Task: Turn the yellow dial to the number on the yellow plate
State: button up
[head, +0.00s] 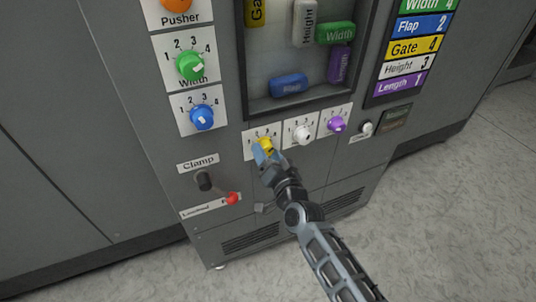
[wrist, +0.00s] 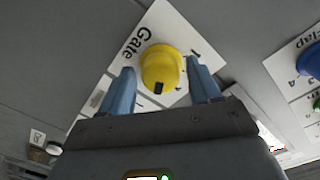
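The yellow dial (head: 266,144) sits on a white label on the grey cabinet front, partly hidden by my gripper. In the wrist view the yellow dial (wrist: 161,64) is beside the word "Gate", with its dark mark toward the bottom of the picture. The number it points at is hidden. My gripper (head: 263,153) is at the dial. In the wrist view its two blue fingers (wrist: 160,72) are apart, one on each side of the dial, with visible gaps. The yellow plate (head: 414,47) at upper right reads "Gate 4".
A white dial (head: 300,134) and a purple dial (head: 336,124) are close to the right. Green (head: 190,66) and blue (head: 202,117) dials are up left. A clamp lever (head: 204,181) and a red knob (head: 232,198) are lower left.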

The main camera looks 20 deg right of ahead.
jog(key=shift+o, duration=0.4)
jog(key=shift+s, duration=0.15)
jog(key=s, duration=0.7)
jog(key=shift+s+p, duration=0.25)
jog(key=shift+p, duration=0.2)
jog(key=shift+a, duration=0.1)
jog(key=s+n+g, duration=0.1)
jog(key=s+n, duration=0.3)
jog(key=s, duration=2.1)
jog(key=s+r+n+g, duration=0.2)
jog(key=s+r+n, duration=0.2)
jog(key=s+r, duration=0.9)
jog(key=v, duration=0.3)
jog(key=shift+s+d, duration=0.25)
jog(key=shift+s, duration=0.15)
